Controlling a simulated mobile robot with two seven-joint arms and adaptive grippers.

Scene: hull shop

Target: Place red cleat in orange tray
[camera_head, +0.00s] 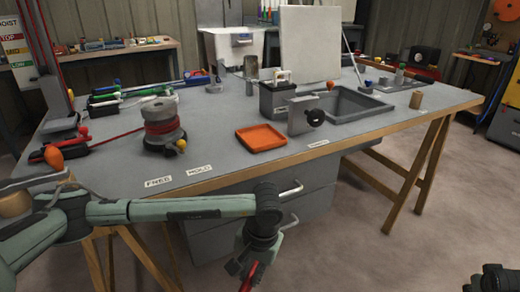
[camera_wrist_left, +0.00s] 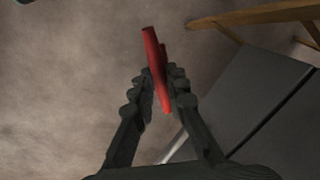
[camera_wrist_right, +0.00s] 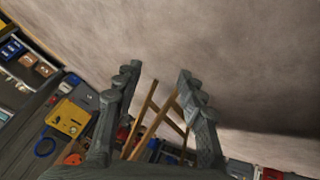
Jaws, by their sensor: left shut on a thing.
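The red cleat (camera_wrist_left: 157,65) is held between the fingertips of my left gripper (camera_wrist_left: 160,85) in the left wrist view, with its upper end sticking out beyond them. In the head view my left gripper (camera_head: 245,268) is low in front of the table, below the tabletop, and a bit of the red cleat (camera_head: 249,277) shows at the bottom edge. The orange tray (camera_head: 261,137) lies flat and empty on the grey tabletop, above and beyond the left gripper. My right gripper (camera_wrist_right: 160,90) is open and empty in the right wrist view, with its fingers spread apart.
The grey table (camera_head: 215,125) has a drawer unit (camera_head: 310,195) with handles beneath, close to my left gripper. A red spool (camera_head: 161,122) stands left of the tray. A grey clamp-like block (camera_head: 304,116) and a sink-like basin (camera_head: 345,105) are to its right. Labels line the front edge.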

